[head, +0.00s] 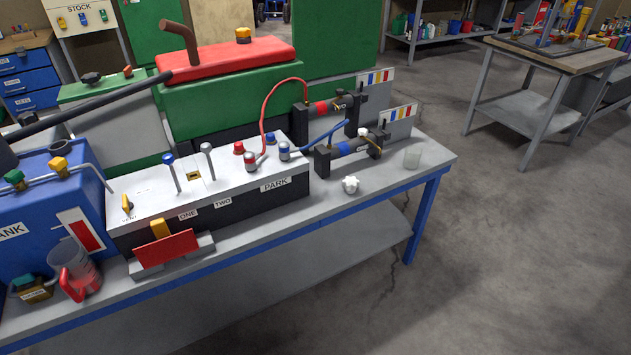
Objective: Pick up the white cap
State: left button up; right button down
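The white cap (350,184) is a small knobbed white piece. It lies on the grey top of the blue-framed bench (310,216), near the front edge and to the right of the white control box. Nothing covers it in the head view. Another small whitish round part (363,132) sits on the fitting with the blue band, behind the cap. Neither of my grippers shows in the head view.
The control box (205,190) with levers stands left of the cap. Two dark clamp fixtures (345,148) with red and blue hoses stand behind it. The floor (500,250) in front of the bench's right end is clear.

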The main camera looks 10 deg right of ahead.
aim_at(350, 184)
jog(key=i+l+u, duration=0.3)
jog(key=l+u, duration=0.3)
jog(key=l, duration=0.15)
jog(key=i+l, duration=0.15)
jog(key=l, duration=0.3)
jog(key=i+l+u, duration=0.15)
jog(key=l, duration=0.75)
jog(key=i+l+u, duration=0.1)
jog(key=l, duration=0.35)
jog(key=i, duration=0.05)
